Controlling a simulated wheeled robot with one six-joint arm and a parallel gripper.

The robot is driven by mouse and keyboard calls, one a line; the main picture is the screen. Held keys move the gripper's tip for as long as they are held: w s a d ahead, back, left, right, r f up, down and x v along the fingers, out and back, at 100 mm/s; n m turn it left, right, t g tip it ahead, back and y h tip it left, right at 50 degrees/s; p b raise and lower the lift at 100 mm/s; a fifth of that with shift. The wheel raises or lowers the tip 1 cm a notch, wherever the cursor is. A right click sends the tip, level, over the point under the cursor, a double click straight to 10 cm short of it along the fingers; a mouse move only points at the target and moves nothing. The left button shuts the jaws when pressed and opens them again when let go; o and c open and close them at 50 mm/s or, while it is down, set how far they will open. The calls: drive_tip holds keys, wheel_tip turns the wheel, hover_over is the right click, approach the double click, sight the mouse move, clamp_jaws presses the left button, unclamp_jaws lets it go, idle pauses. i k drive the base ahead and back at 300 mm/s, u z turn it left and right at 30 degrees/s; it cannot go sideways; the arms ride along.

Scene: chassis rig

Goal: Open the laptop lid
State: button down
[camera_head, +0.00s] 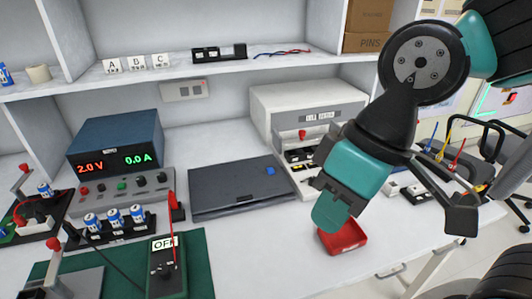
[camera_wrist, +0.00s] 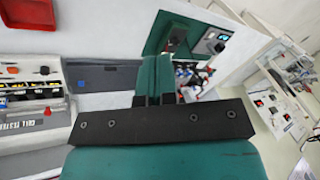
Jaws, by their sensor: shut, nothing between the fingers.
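The laptop (camera_head: 235,190) is a flat dark grey slab lying shut on the white bench, with a small blue square on its lid near the right end. In the wrist view, part of the laptop (camera_wrist: 112,78) shows left of the fingers, with the blue square on it. My gripper (camera_head: 332,215) is to the right of the laptop in the head view, apart from it and pointing down. Its teal fingers (camera_wrist: 154,78) are together with nothing between them. The fingers hide a part of the laptop in the wrist view.
A red tray (camera_head: 356,238) lies behind my fingertips. A white cell tester (camera_head: 305,112) stands right of the laptop. A power supply (camera_head: 117,147) and a multimeter (camera_head: 167,278) stand to the left. A shelf (camera_head: 225,68) runs above the bench.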

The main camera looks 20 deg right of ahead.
sight(214, 187)
drive_tip(key=k, duration=0.6)
drive_tip(key=u, duration=0.5)
drive_tip(key=i, duration=0.95)
drive_tip(key=z, duration=0.4)
